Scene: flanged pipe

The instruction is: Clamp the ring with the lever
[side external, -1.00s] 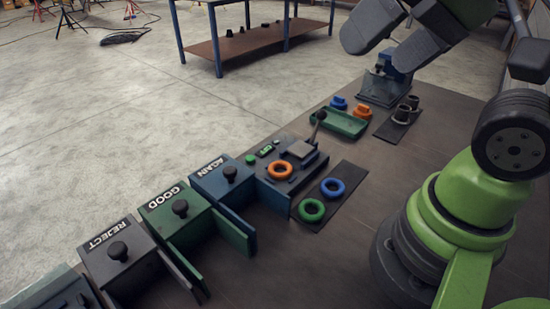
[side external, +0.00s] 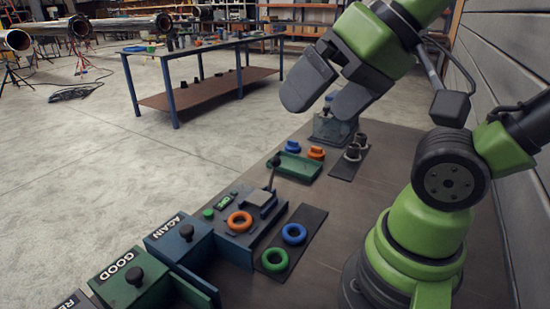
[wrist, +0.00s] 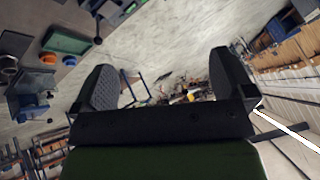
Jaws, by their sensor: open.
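An orange ring (side external: 239,222) lies flat on the dark blue clamp fixture (side external: 238,250) in the side view. The fixture's lever (side external: 271,177), with a dark ball knob, stands nearly upright behind the ring, beside a grey block. My gripper (side external: 318,106) is open and empty, high above the bench and well apart from both ring and lever. In the wrist view its two dark fingers (wrist: 163,62) are spread with nothing between them. A dark knob at upper left there looks like the lever's. I cannot make out the ring in that view.
A blue ring (side external: 294,233) and a green ring (side external: 274,259) lie on a dark mat right of the fixture. AGAIN and GOOD boxes (side external: 130,280) stand at front left. A green tray (side external: 293,167), blue and orange parts and dark cups on a mat (side external: 345,168) lie behind.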

